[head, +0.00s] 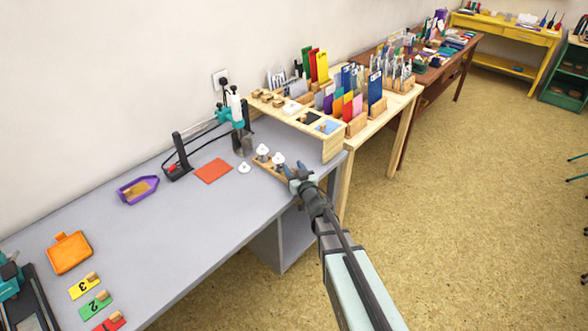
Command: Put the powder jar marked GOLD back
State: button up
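Small white-topped jars are in the head view, their markings too small to read. One white jar (244,167) stands alone on the grey table, left of a low wooden rack (264,169). Two more white-topped jars, one at the back (262,152) and one nearer my gripper (278,160), stand at the rack. I cannot tell which jar is marked GOLD. My gripper (296,172) is at the right end of the rack, beside the nearer jar. Its fingers are small and dark here, so I cannot tell whether they are open or shut. My gripper hides the rack's right end.
An orange-red sheet (212,171) lies left of the lone jar, with a black and teal stand (235,120) behind it. A purple tray (137,190) is farther left. The grey table's front middle is clear.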

jog(key=o, duration=0.5)
jog(key=shift+c, duration=0.2)
jog(key=shift+s+r, duration=0.1)
jog(key=shift+r, duration=0.05)
jog(key=v, duration=1.2)
jog(key=s+d+f+m+g+h, duration=0.1)
jog(key=s+d+f+g+h, duration=0.25)
jog(key=f, duration=0.55)
jog(key=s+d+f+m+g+h, duration=0.1)
jog(key=s+d+f+m+g, duration=0.1)
jog(key=s+f+g, duration=0.5)
jog(key=s+d+f+m+h, duration=0.1)
jog(key=s+d+f+h, duration=0.25)
jog(key=f, duration=0.85)
jog(key=s+f+g, duration=0.3)
jog(key=s+g, duration=0.1)
jog(key=s, duration=0.7)
jog(key=s+a+f+g+y, duration=0.1)
jog(key=s+g, duration=0.4)
jog(key=s, duration=0.6)
jog(key=s+f+g+y, duration=0.1)
jog(key=s+f+g, duration=0.3)
jog(key=s, duration=0.7)
jog(key=shift+a+f, duration=0.3)
jog(key=shift+a, duration=0.1)
